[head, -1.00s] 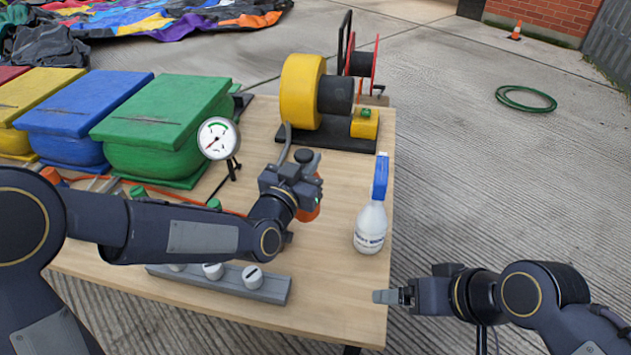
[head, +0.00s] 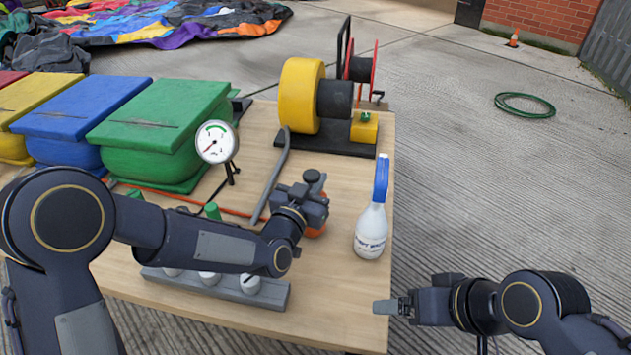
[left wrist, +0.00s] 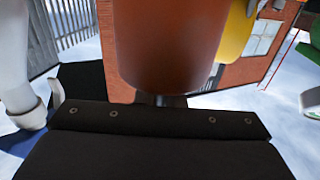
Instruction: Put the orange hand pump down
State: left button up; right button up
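The orange hand pump (head: 317,231) is mostly hidden behind my left gripper (head: 312,208) in the head view; its orange lower body and a black knob (head: 312,176) on top show. In the left wrist view the orange body (left wrist: 165,45) fills the space just in front of the gripper. My left gripper is shut on the pump, which looks roughly upright over the wooden table (head: 335,285). Whether its base touches the tabletop is hidden. My right gripper (head: 388,306) is empty and looks shut, beside the table's front right corner.
A white spray bottle with a blue top (head: 371,228) stands right of the pump. A yellow and black blower (head: 303,95), pressure gauge (head: 216,143), grey hose (head: 275,172), green bin (head: 160,125) and grey rack with white knobs (head: 225,285) are around. Bare table lies in front.

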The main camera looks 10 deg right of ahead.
pick_arm(q)
jog(key=o, duration=0.4)
jog(key=shift+r+p, duration=0.25)
jog(key=shift+p, duration=0.05)
jog(key=v, duration=1.2)
